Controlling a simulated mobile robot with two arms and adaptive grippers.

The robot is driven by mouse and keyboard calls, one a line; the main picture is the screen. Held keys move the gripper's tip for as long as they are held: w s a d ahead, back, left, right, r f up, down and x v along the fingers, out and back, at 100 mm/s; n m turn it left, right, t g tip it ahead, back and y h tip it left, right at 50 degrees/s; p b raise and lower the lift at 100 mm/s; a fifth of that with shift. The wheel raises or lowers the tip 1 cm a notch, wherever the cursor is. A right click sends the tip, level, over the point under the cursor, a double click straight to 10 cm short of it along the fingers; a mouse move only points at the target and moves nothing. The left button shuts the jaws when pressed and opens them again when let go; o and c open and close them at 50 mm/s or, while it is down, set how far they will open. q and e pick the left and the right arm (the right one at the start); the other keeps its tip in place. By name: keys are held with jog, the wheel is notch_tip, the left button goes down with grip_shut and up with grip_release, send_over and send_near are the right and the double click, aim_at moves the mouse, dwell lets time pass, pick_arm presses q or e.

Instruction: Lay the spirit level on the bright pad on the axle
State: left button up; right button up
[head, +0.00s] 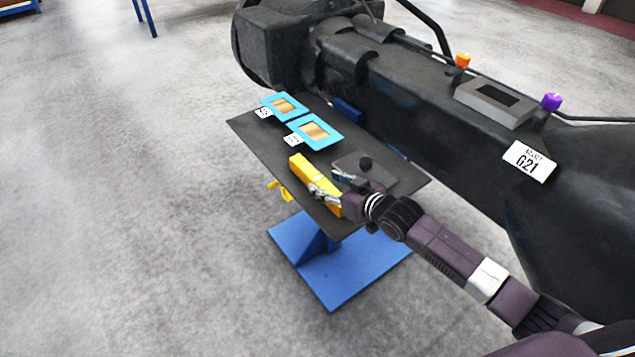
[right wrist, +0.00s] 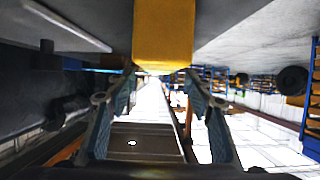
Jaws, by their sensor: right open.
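The spirit level looks to be the yellow bar (head: 302,170) lying on a dark stand top (head: 250,125). My right gripper (head: 332,184) is open at the bar's nearer end. In the right wrist view the yellow bar (right wrist: 164,35) reaches in from the top, with the open fingertips (right wrist: 159,78) on either side of its end; I cannot tell if they touch it. The large black axle casting (head: 420,100) runs behind the stand. On it sits a grey pad (head: 515,116) with a dark rectangle. My left gripper is not in view.
Two blue-framed plates with bright golden centres (head: 284,107) (head: 315,131) lie at the stand's far end, with white tags. A dark grey plate with a knob (head: 366,163) is beside the gripper. Orange (head: 462,61) and purple (head: 551,102) caps flank the grey pad.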

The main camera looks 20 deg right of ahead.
aim_at(320, 180)
jog(key=x, duration=0.4)
jog(key=shift+f+p, duration=0.15)
jog(key=shift+p, duration=0.25)
jog(key=shift+w+a+f, duration=0.1)
jog(key=shift+w+f, duration=0.15)
jog(key=shift+w, duration=0.2)
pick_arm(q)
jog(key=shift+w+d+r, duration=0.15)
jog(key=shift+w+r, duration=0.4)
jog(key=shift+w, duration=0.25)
pick_arm(e)
grip_shut()
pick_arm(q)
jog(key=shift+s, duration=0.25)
pick_arm(e)
jog(key=shift+r, duration=0.1)
